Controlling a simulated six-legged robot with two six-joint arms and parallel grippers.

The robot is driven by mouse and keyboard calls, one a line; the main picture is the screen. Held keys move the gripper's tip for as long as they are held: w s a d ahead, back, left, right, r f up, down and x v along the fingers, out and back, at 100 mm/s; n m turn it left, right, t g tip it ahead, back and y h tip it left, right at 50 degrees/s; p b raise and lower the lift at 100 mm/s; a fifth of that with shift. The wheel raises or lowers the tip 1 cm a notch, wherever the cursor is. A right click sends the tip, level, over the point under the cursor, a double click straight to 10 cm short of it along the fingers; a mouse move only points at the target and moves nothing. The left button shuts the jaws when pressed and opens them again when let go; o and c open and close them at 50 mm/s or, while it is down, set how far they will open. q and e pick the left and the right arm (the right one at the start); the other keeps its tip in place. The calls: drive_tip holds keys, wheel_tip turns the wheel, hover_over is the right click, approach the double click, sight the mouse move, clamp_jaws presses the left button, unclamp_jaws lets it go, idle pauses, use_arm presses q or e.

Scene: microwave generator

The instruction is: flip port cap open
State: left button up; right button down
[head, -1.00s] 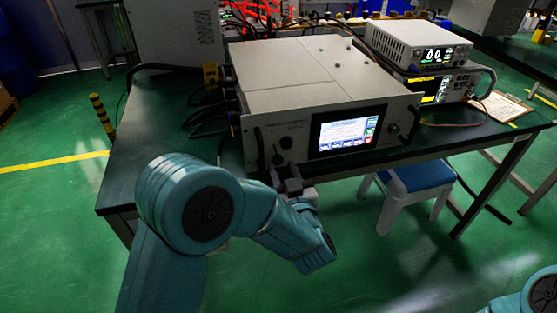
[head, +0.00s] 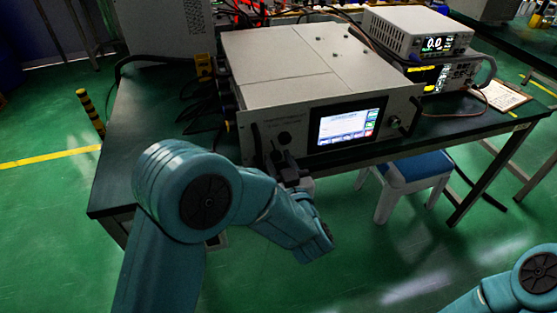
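The microwave generator (head: 290,85) is a grey box on the dark table, with a lit screen (head: 347,127) on its front panel. A dark round fitting (head: 284,138) sits at the left of that panel, next to the left handle. I cannot make out for sure which part is the port cap; the area just below the fitting is partly hidden by my gripper. My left gripper (head: 284,161) is at the lower left of the front panel, just below the round fitting. Its dark fingers are too small to tell their gap or any contact. My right gripper is out of view.
The dark table (head: 130,160) has bare room left of the generator. Cables lie along the generator's left side. Stacked instruments (head: 418,38) and a clipboard (head: 500,95) are at the right. A blue-topped stool (head: 415,168) stands under the table.

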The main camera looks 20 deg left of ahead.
use_arm(q)
clamp_jaws()
drive_tip(key=shift+a+m+p, duration=0.1)
drive_tip(key=shift+m+p, duration=0.2)
drive_tip(key=shift+p, duration=0.05)
drive_tip(key=shift+m, duration=0.4)
unclamp_jaws()
drive_tip(key=shift+a, duration=0.1)
drive_tip(key=shift+f, duration=0.1)
